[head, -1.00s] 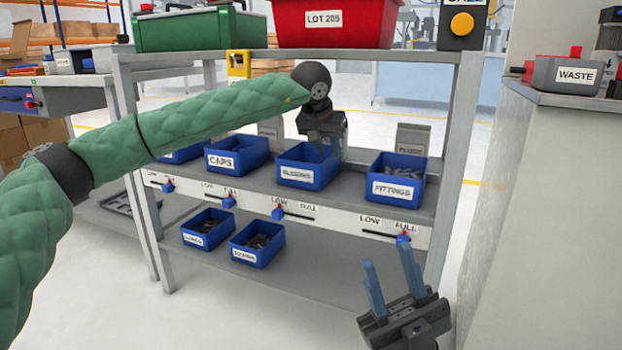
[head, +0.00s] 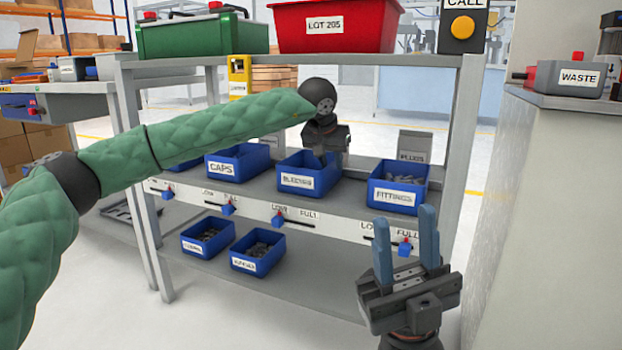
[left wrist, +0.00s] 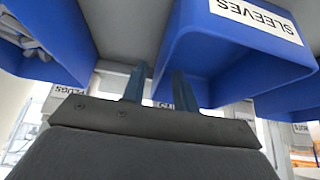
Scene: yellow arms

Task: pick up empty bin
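The blue SLEEVES bin (head: 297,181) stands on the upper shelf between the CAPS and FITTINGS bins. Its visible inside looks bare and empty in the left wrist view (left wrist: 225,60), where it appears upside down. My left gripper (head: 325,158) is at the right rear of this bin in the head view, its fingers mostly hidden there. In the left wrist view its two fingers (left wrist: 160,85) are apart, seemingly on either side of the bin's side wall; contact cannot be told. My right gripper (head: 406,238) is open and empty, in front of the shelf at the lower right.
The FITTINGS bin (head: 397,190), with grey parts, is right of the SLEEVES bin; the CAPS bin (head: 238,162) is left. Two filled bins (head: 257,263) sit on the lower shelf. A red LOT 205 bin (head: 335,40) and a green case (head: 195,36) are on top.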

